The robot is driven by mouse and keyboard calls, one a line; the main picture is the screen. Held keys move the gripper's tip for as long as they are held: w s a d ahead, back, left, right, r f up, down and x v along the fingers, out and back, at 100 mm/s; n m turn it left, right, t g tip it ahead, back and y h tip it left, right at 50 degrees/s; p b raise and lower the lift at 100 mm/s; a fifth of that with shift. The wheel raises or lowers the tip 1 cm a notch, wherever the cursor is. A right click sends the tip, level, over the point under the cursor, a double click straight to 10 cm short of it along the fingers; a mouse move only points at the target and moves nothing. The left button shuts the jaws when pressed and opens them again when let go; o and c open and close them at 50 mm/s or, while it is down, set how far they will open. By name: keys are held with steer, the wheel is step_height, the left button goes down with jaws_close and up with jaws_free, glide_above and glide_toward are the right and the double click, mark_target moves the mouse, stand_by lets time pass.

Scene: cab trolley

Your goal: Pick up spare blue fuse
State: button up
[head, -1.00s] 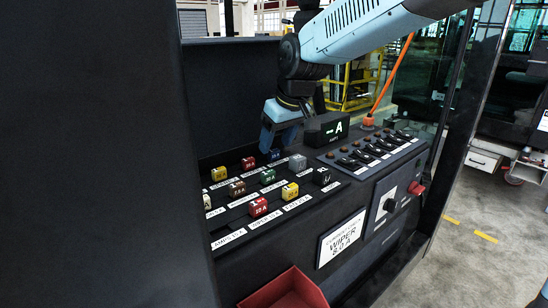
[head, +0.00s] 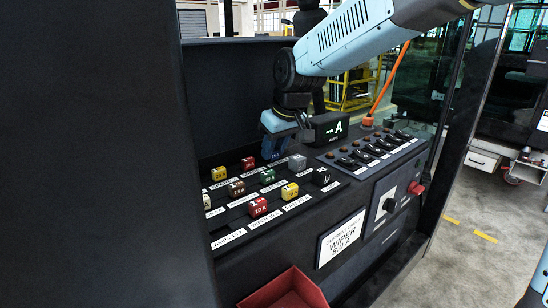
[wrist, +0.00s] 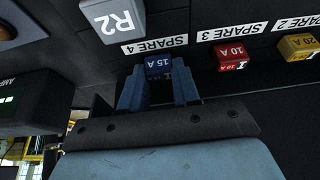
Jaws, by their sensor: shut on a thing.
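The spare blue fuse, marked 15 A, shows in the wrist view (wrist: 159,66) beside the upside-down SPARE 4 label (wrist: 155,45). It sits between the two blue fingers of my gripper (wrist: 159,84), which are shut on it. In the head view my gripper (head: 274,150) points down at the back row of the fuse panel, and the fuse is mostly hidden behind the fingers. I cannot tell whether the fuse is still seated or slightly lifted.
A red 10 A fuse (wrist: 231,56) and a yellow fuse (wrist: 298,46) stand beside it. A grey R2 relay (wrist: 112,20) is close on the other side. A black box marked A (head: 327,129) stands right of my gripper. A red bin (head: 290,287) is below the panel.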

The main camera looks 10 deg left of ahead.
steer(key=shift+c, duration=1.1)
steer(key=shift+r, duration=0.15)
steer(key=shift+r, duration=0.3)
step_height(320, 180, up, 2)
steer(key=shift+r, duration=0.25)
steer(key=s+d+r, duration=0.2)
steer(key=s+r, duration=0.3)
steer(key=s, duration=0.1)
steer(key=s+d+r, duration=0.2)
steer(key=s+r, duration=0.2)
steer(key=s, duration=0.3)
steer(key=shift+s+d+r, duration=0.15)
steer(key=shift+d+r, duration=0.2)
steer(key=shift+d, duration=0.05)
